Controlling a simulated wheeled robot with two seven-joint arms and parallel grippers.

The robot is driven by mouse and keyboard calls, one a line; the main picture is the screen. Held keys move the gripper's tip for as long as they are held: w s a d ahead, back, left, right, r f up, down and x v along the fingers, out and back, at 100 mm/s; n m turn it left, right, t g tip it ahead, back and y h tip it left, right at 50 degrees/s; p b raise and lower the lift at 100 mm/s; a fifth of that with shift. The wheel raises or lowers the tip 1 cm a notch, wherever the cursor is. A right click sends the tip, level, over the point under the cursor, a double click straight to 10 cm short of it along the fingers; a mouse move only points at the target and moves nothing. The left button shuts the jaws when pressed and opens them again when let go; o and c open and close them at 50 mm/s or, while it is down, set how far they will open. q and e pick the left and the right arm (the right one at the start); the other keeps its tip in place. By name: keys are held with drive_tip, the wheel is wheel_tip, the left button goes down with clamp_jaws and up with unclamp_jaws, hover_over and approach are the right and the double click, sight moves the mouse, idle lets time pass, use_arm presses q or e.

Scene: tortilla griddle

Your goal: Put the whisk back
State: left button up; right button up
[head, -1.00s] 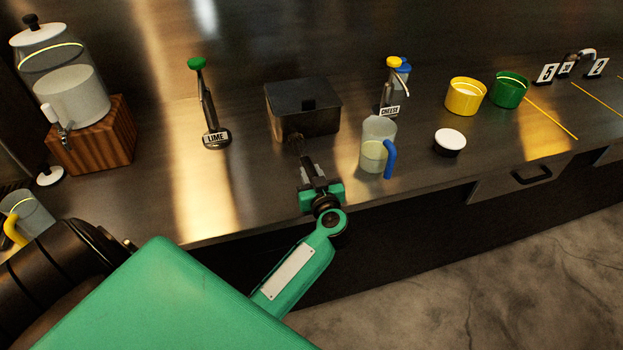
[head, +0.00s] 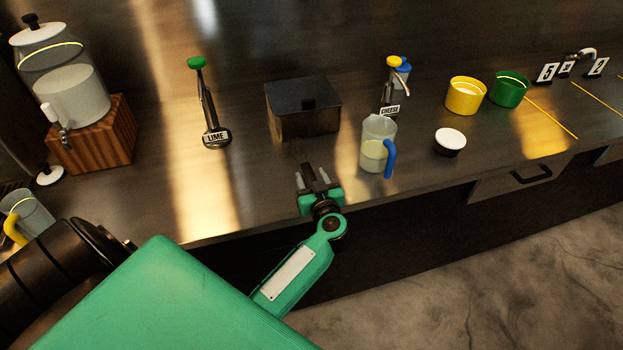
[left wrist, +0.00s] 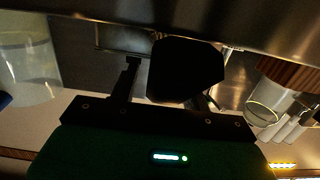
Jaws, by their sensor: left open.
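No whisk can be made out for certain in the head view. My left gripper (head: 311,174) is over the counter's front edge, in front of the dark lidded box (head: 302,120), with its two fingers spread apart. A small dark shape shows between the fingers in the head view. In the left wrist view a large black block (left wrist: 187,70) fills the gap between the fingers; I cannot tell whether it is part of the whisk. My right gripper is not in view.
A clear jug (head: 376,150) with a blue handle stands right of my gripper. The LIME pump (head: 214,135) is at left and the CHEESE pump (head: 389,100) behind the jug. A white-topped tub (head: 450,141) and yellow tub (head: 465,97) are further right. Counter between LIME and the box is clear.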

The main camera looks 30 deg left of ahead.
use_arm(q)
drive_tip(key=b+v, duration=0.1)
drive_tip(key=v, duration=1.1)
drive_tip(key=shift+b, duration=0.35)
